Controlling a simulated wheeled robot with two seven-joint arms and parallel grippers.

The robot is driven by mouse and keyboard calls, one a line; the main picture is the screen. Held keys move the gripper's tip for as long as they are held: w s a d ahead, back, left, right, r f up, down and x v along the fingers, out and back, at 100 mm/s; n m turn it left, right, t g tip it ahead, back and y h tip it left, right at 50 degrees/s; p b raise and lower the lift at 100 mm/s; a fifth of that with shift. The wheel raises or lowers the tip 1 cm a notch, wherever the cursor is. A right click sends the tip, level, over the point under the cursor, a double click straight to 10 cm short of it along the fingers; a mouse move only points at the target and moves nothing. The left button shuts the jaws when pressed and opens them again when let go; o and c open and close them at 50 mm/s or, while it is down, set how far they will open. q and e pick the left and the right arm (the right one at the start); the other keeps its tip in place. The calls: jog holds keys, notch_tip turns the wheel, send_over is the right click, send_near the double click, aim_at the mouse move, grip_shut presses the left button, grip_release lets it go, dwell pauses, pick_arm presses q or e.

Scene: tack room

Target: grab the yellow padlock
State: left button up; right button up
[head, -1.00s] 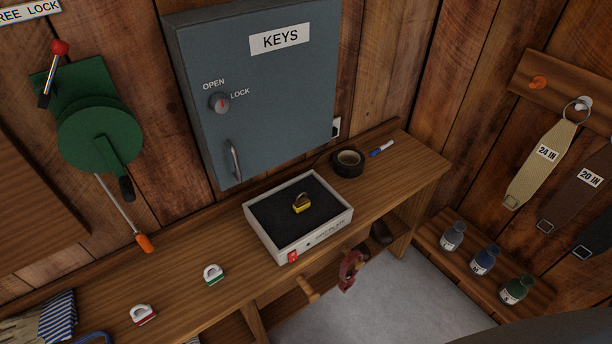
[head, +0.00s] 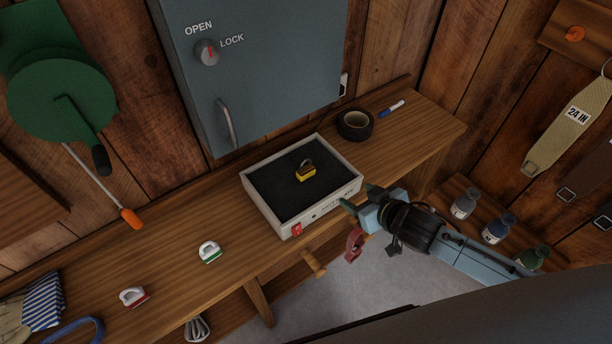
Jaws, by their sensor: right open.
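The yellow padlock (head: 306,174), with a dark shackle, lies on the black inside of a shallow white-rimmed tray (head: 270,218) on the wooden bench. My right gripper (head: 358,202) is in the head view, just off the tray's front right corner, with its fingers pointing left toward the tray. It is open and holds nothing. It is apart from the padlock. My left gripper is not in view.
The tray has a red switch (head: 297,229) on its front. A grey key cabinet (head: 255,75) stands behind it. A black tape roll (head: 355,124) and a marker (head: 392,109) lie right of it. Bottles (head: 497,228) stand at right.

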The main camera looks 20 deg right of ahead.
jog(key=a+r+t+y, duration=0.1)
jog(key=a+r+y, duration=0.1)
jog(key=a+r, duration=0.35)
jog(key=b, duration=0.2)
send_near(306, 169)
jog(key=shift+w+r+n, duration=0.3)
jog(key=shift+w+r, duration=0.25)
jog(key=shift+w, duration=0.25)
jog(key=shift+a+x, duration=0.1)
jog(key=shift+x, duration=1.5)
jog(key=shift+a+x, duration=0.15)
jog(key=shift+x, duration=1.4)
jog(key=shift+s+f, duration=0.1)
jog(key=shift+s, duration=0.1)
jog(key=shift+c, duration=0.3)
jog(key=c, duration=1.2)
